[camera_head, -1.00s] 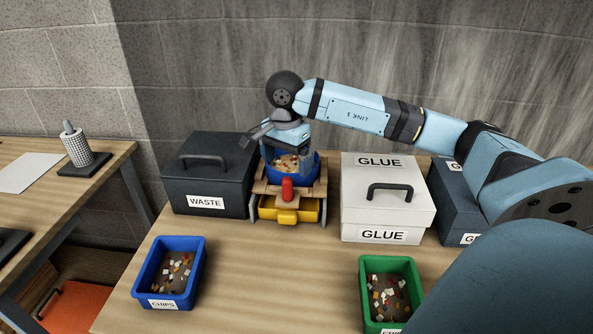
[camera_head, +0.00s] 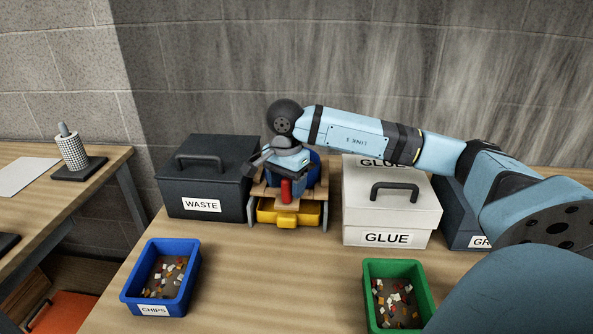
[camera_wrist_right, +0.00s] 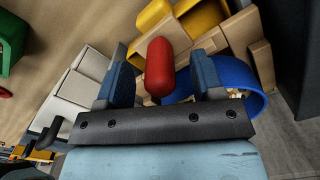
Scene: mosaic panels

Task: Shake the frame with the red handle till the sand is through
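The wooden frame (camera_head: 266,190) has an upright red handle (camera_head: 286,190) at its front and stands between the waste box and the glue box. A blue round bowl (camera_head: 312,168) sits in it, largely hidden by my gripper. A yellow tray (camera_head: 289,212) is under the frame. My right gripper (camera_head: 291,184) is low over the frame, just behind the red handle. In the right wrist view the handle (camera_wrist_right: 160,67) shows between the two open fingers, with gaps on both sides. The blue bowl (camera_wrist_right: 240,82) is beside the right finger there. The sand cannot be made out. My left gripper is out of view.
A black waste box (camera_head: 202,180) stands close on the left. A white glue box (camera_head: 388,212) stands close on the right, with a dark box (camera_head: 462,225) beyond. Blue (camera_head: 126,295) and green (camera_head: 427,300) chip bins sit in front. Bare tabletop lies between them.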

